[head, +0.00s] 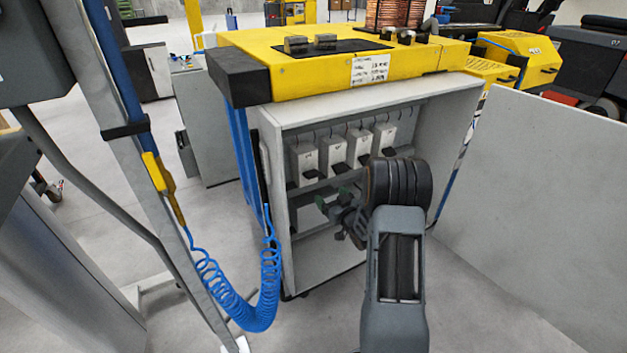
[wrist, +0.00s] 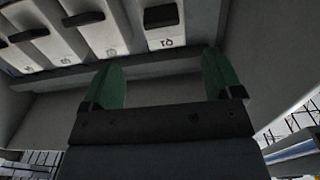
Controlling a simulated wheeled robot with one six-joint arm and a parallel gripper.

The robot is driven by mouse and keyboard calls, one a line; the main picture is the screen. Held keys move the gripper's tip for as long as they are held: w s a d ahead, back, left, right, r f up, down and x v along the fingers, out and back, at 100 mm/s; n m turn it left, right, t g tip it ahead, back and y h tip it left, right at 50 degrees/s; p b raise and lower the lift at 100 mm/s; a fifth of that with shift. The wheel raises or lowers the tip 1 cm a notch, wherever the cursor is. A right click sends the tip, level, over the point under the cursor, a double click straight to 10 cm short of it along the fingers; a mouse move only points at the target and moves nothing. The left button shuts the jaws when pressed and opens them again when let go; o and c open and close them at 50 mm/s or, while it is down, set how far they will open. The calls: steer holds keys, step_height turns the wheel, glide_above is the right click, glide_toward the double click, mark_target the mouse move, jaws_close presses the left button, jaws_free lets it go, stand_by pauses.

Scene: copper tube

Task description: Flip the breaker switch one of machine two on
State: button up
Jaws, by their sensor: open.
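A row of several white breakers with black levers (head: 333,153) hangs inside the open cabinet (head: 300,255) under a yellow machine. The breakers also show along the top of the wrist view (wrist: 98,32). The breaker with the black lever (wrist: 161,16) is above and just ahead of the fingers. The lowest part of the cabinet is partly hidden by my arm.
The open grey cabinet door (head: 540,190) stands to the right of my arm. A coiled blue hose (head: 240,312) hangs left of the cabinet beside a grey post. A cabinet shelf lies just above my gripper.

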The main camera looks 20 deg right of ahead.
mark_target(313, 177)
steer(key=w, duration=0.4)
steer(key=w+a, duration=0.1)
steer(key=w, duration=0.7)
steer(key=shift+w+a, duration=0.25)
steer(key=shift+w, duration=0.05)
steer(key=shift+c, duration=0.4)
